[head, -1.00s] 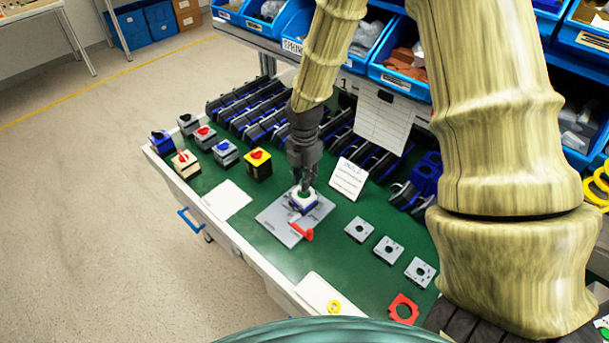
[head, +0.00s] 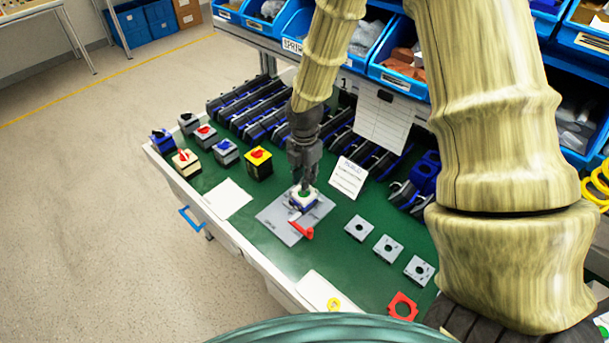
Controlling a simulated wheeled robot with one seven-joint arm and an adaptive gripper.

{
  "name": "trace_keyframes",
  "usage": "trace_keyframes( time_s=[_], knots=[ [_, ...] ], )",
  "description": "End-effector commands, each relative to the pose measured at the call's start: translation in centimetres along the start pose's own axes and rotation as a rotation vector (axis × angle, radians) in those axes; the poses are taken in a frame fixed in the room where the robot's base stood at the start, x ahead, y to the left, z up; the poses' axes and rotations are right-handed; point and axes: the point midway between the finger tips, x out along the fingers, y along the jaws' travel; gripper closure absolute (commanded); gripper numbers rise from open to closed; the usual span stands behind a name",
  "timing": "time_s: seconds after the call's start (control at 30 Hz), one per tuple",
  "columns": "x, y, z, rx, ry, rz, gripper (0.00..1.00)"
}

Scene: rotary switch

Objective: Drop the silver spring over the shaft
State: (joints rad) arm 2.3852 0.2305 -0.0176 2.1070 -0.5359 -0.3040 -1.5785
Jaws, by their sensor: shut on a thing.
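My gripper (head: 304,187) points down over the switch body (head: 302,203), a small blue and white block on a grey plate (head: 272,224) on the green bench top. The gripper's fingers are closed together just above the block's top, where a bit of green shows. The silver spring is too small to make out; the fingers appear to hide it. The shaft is also hidden or too small to tell. I cannot tell whether the fingers touch the block.
A red handle (head: 302,231) lies at the plate's front. Three grey square plates (head: 388,249) and a red frame (head: 403,306) lie to the right. Several finished switches (head: 258,164) stand at the left.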

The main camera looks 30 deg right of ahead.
Motion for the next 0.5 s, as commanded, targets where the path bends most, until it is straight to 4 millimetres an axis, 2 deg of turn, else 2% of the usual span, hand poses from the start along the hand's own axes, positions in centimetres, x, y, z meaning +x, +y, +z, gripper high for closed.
trace_keyframes(
  time_s=[0.5],
  knots=[
    [0.51,-0.02,0.00,0.001,0.000,-0.001,0.88]
  ],
)
